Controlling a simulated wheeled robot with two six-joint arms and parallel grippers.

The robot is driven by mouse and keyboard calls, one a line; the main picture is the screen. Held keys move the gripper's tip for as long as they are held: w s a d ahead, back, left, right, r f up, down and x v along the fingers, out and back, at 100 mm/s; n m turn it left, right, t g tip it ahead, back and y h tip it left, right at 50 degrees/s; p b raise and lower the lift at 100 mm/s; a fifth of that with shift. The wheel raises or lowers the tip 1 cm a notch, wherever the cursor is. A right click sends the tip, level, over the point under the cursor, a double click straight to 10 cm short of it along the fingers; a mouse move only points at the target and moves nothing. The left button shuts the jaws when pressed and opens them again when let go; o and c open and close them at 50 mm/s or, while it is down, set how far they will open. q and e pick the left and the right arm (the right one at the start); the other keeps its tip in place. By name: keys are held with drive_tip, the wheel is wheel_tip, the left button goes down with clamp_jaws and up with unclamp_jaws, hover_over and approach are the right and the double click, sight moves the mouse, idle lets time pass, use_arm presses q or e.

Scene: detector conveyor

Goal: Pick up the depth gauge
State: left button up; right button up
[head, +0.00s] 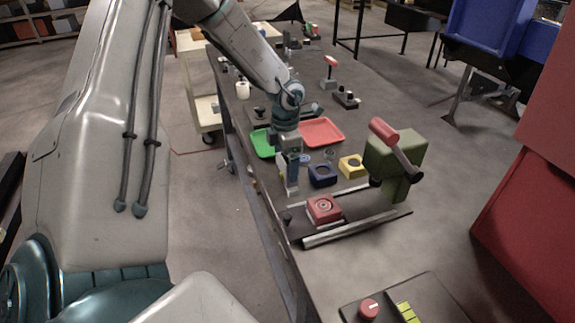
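My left gripper (291,184) points down over the near part of the long dark workbench (262,204), left of the blue block (322,174). Its narrow blue and silver end is small in the head view, and I cannot tell whether its fingers are apart or closed on something. I cannot pick out the depth gauge with certainty; it may be among the small items near the gripper or hidden by it. My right gripper is not in view.
A red block (323,209) sits by the metal rails (350,228), near a green machine with a red-handled lever (407,184). A yellow block (352,167), green tray (262,143) and red tray (321,132) lie behind. A control box (440,300) stands in front.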

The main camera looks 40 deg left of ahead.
use_arm(q)
drive_tip(key=c, duration=0.8)
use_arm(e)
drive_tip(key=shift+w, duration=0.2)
